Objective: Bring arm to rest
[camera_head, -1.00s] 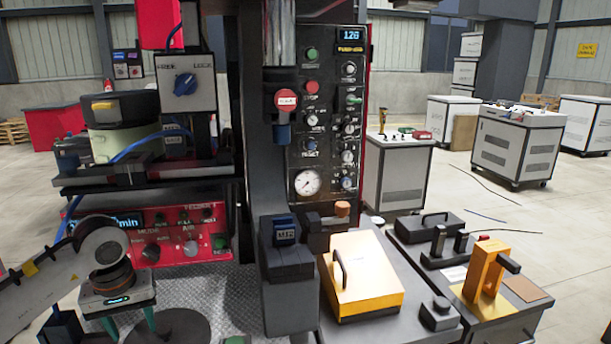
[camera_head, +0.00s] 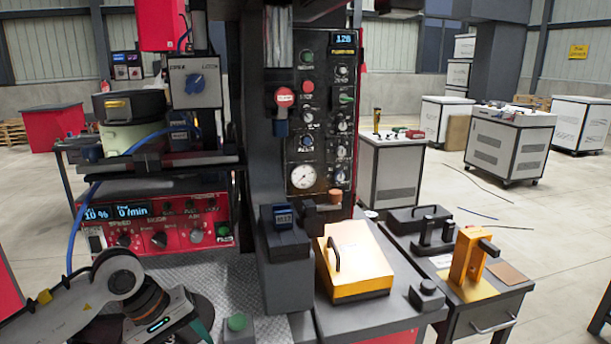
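One teal finger (camera_head: 202,331) shows; the other is not clearly visible, so I cannot tell how far the fingers are apart. I see nothing held in the visible part. My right arm and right gripper are out of view.
A red control panel (camera_head: 152,222) stands behind my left gripper. A green button (camera_head: 238,322) is close to its right. A dark column (camera_head: 262,130) rises mid-picture. A yellow-lidded box (camera_head: 355,262) and an orange clamp (camera_head: 468,255) stand on benches at right.

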